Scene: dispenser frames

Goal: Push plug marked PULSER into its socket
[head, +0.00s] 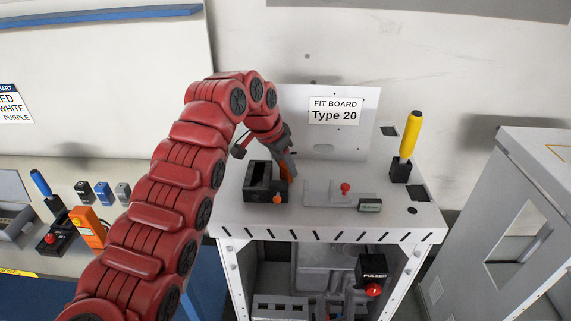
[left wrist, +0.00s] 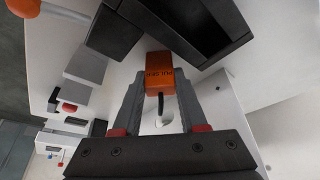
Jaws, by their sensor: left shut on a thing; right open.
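An orange plug (left wrist: 158,68) with dark lettering that reads PULSER sits between the fingers of my left gripper (left wrist: 160,88). A dark cable runs back from it. In the head view my left gripper (head: 290,170) is low over the white top, right beside a black open-topped block (head: 258,180). The plug's front end is close to that block (left wrist: 205,30) in the left wrist view; I cannot tell whether they touch. A black box marked PULSER (head: 373,270) with a red knob is at the cabinet's front opening. My right gripper is not in view.
The white cabinet top (head: 235,215) also bears an orange knob (head: 277,199), a grey fixture with a red knob (head: 345,188) and a yellow-handled tool in a black holder (head: 408,140). A board labelled Type 20 (head: 335,110) stands behind. A grey cabinet (head: 500,230) is at right.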

